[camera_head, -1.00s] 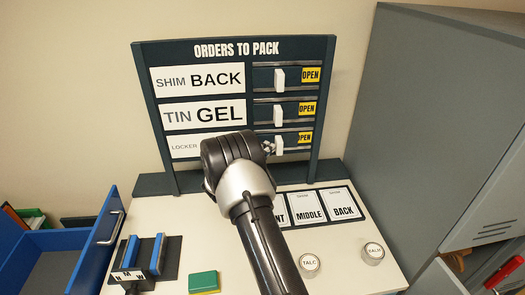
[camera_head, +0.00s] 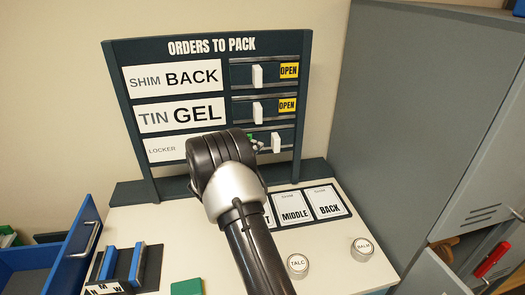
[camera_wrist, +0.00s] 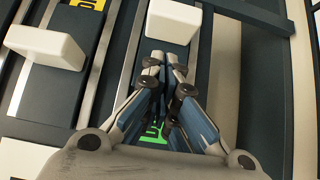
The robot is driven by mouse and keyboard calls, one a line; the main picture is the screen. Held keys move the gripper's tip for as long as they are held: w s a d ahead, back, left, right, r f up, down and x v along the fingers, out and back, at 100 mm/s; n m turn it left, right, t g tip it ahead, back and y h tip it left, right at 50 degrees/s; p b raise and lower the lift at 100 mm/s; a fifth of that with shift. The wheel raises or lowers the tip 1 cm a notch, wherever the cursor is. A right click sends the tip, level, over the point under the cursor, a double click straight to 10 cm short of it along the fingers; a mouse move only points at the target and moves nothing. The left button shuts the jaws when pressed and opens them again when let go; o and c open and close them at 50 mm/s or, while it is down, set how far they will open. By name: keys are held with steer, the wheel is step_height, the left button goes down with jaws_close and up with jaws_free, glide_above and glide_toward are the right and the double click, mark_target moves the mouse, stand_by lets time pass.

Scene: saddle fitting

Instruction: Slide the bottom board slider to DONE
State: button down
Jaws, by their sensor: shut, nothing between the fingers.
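The bottom slider is a white handle (camera_head: 276,142) on the lowest row of the dark board (camera_head: 222,45). It sits further right than the two handles above it, and no yellow label shows on its row. Part of a green label (camera_head: 256,138) shows left of it; its wording is mostly hidden by my gripper. My gripper (camera_head: 262,145) is shut and empty just left of the handle. In the wrist view, the fingertips (camera_wrist: 165,62) are at the near side of the white handle (camera_wrist: 172,21); I cannot tell whether they touch. The green label (camera_wrist: 153,132) shows below the fingers.
The middle handle (camera_head: 258,109) and top handle (camera_head: 257,76) stand beside yellow OPEN labels. Below the board are cards (camera_head: 293,209), a TALC tin (camera_head: 298,264) and a BALM tin (camera_head: 362,248). A grey cabinet (camera_head: 410,120) stands right; a blue drawer (camera_head: 75,250) is open left.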

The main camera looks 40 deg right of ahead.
steer(key=p+v, duration=0.2)
steer(key=v, duration=0.8)
steer(key=shift+a, duration=0.15)
steer(key=shift+w+f, duration=0.1)
steer(key=s+a+r+m+g+y, duration=0.25)
steer(key=s+r, duration=0.25)
steer(key=s, duration=0.3)
steer(key=s+a+r+m+g+y, duration=0.1)
steer(key=s+a+r+g+y, duration=0.15)
steer(key=s+r, duration=0.45)
steer(key=s+a+t+y, duration=0.2)
steer(key=s+a+y, duration=0.4)
steer(key=s+a, duration=0.3)
steer(key=s+a+f+t+y, duration=0.1)
steer(key=s+a+t+y, duration=0.2)
steer(key=a, duration=1.3)
steer(key=s+n+y, duration=0.1)
steer(key=s+y, duration=0.2)
steer(key=s, duration=0.3)
steer(key=shift+f+t+y, duration=0.3)
steer(key=shift+f, duration=0.05)
steer(key=shift+s, duration=0.15)
